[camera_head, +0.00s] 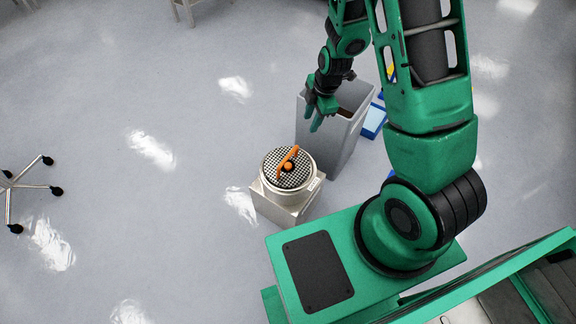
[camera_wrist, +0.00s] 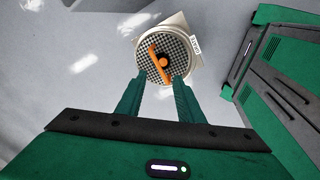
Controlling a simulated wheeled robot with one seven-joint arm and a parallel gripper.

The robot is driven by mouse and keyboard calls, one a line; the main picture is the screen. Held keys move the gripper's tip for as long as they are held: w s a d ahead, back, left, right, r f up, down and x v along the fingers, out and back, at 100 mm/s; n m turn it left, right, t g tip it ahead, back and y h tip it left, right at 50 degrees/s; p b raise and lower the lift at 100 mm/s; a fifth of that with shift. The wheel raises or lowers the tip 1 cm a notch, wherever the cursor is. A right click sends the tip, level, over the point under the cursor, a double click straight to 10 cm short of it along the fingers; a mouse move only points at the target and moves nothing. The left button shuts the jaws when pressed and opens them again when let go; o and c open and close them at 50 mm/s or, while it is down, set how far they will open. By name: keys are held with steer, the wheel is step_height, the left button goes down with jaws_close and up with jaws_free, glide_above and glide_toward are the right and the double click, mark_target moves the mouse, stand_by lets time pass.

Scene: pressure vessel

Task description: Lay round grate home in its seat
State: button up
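The round grate (camera_head: 288,167) is a dark-and-light checkered disc with an orange bar handle (camera_head: 287,162) across its middle. It lies in the top of a round metal vessel (camera_head: 309,186) on a square metal base. I cannot tell whether it is fully seated. In the wrist view the grate (camera_wrist: 181,66) shows beyond my fingertips, with the orange handle (camera_wrist: 153,63) running diagonally. My gripper (camera_wrist: 157,80) is open, its two green fingers apart with nothing between them. In the head view my gripper (camera_head: 318,118) hangs above and to the right of the vessel, apart from it.
A grey open bin (camera_head: 332,143) stands right behind the vessel, beneath my gripper. Blue items (camera_head: 374,121) lie on the floor beside the bin. A wheeled chair base (camera_head: 28,187) is at far left. The floor left of the vessel is clear.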

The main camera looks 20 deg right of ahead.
mark_target(288, 156)
steer(key=shift+w+a+f+n+y, duration=0.15)
steer(key=shift+w+a+f+n, duration=0.75)
steer(key=shift+f, duration=3)
steer(key=shift+w+a+f+n+y, duration=0.15)
steer(key=shift+a+f+n, duration=1.35)
steer(key=shift+f, duration=2.35)
steer(key=shift+w+a+f+n+y, duration=0.1)
steer(key=shift+w+a+f+n, duration=0.8)
steer(key=shift+f, duration=3)
steer(key=shift+s+a+f, duration=0.2)
steer(key=shift+s+a, duration=0.1)
steer(key=shift+a, duration=0.05)
jaws_close()
